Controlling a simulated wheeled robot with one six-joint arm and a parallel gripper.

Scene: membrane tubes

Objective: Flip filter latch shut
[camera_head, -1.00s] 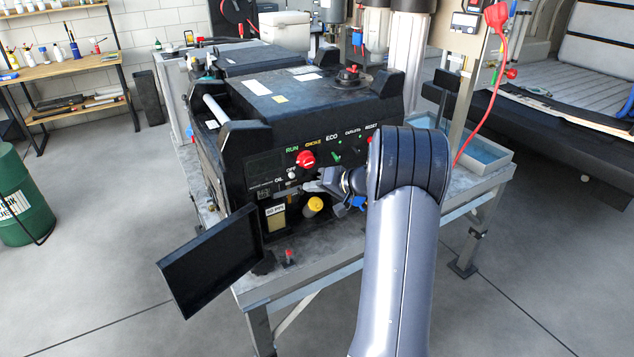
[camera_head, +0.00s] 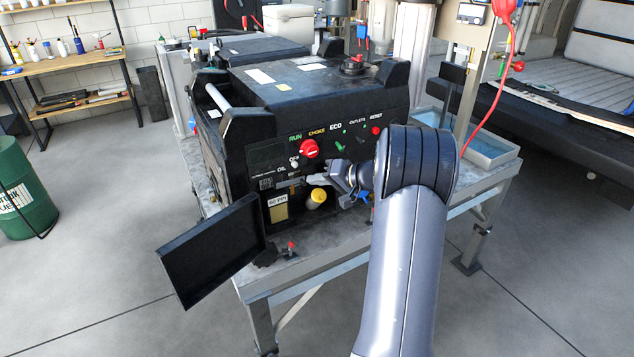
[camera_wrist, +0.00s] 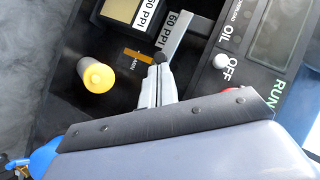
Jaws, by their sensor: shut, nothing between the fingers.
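The black generator (camera_head: 300,100) has its lower front compartment open. Inside is the filter (camera_head: 279,212), a tan block labelled 60 PPI; its edge also shows in the wrist view (camera_wrist: 118,10). A grey metal bar (camera_wrist: 181,32) and a small bronze strip (camera_wrist: 138,56) lie by the filter's label, meeting near a round black knob (camera_wrist: 157,58); which of these is the latch I cannot tell for sure. My gripper (camera_head: 314,179) is shut and empty in front of the compartment's upper part. In the wrist view its fingertips (camera_wrist: 157,78) are at the knob; contact is unclear.
A yellow cap (camera_head: 319,196) sticks out right of the filter, close to my gripper. The black door panel (camera_head: 211,250) hangs open at lower left. A red choke knob (camera_head: 308,149) and switches are above. The metal bench (camera_head: 300,268) holds the generator.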

